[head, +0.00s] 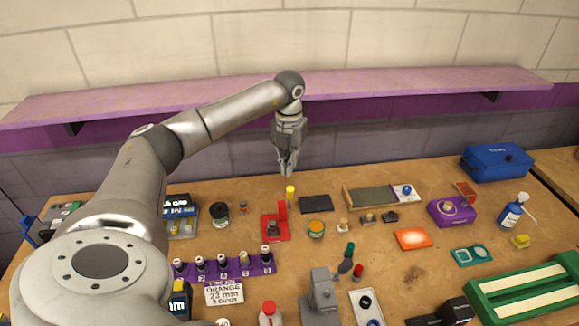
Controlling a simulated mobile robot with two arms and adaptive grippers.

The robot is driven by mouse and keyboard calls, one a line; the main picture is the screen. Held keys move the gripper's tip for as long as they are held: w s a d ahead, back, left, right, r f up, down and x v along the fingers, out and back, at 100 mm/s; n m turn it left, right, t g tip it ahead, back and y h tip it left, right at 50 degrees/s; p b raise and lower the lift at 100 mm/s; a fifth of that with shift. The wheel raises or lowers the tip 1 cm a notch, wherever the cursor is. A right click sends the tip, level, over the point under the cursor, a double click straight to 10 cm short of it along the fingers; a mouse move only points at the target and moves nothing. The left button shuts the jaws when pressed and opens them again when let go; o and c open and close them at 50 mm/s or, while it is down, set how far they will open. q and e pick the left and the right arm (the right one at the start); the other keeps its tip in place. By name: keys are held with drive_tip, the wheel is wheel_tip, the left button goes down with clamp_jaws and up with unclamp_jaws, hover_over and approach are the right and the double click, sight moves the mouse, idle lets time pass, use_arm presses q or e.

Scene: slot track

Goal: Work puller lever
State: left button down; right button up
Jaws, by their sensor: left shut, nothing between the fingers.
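My left gripper (287,172) points down above the back middle of the workbench, shut and empty. Below it stands a small red device (276,230) with a red upright and a dark part on its base. A yellow-topped piece (290,192) rises just behind the red upright; I cannot tell whether it is joined to the device. A grey device (322,292) with a dark arm-like part stands at the front middle. I cannot tell for sure which of the two is the puller. The gripper appears apart from both. My right gripper is not in view.
A purple rack (222,266) with several bottles stands at the left front. A dark mat (314,204), an orange-topped jar (316,229), a purple box (451,212) and a green tray (515,297) lie to the right. A shelf (330,84) runs behind the bench.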

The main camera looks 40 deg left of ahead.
use_arm(q)
drive_tip(key=r+p, duration=0.1)
drive_tip(key=w+a+r+p, duration=0.1)
drive_tip(key=r, duration=0.1)
drive_tip(key=a+r+p, duration=0.1)
drive_tip(key=shift+w+r, duration=0.25)
drive_tip(key=shift+r, duration=0.05)
idle(0.7)
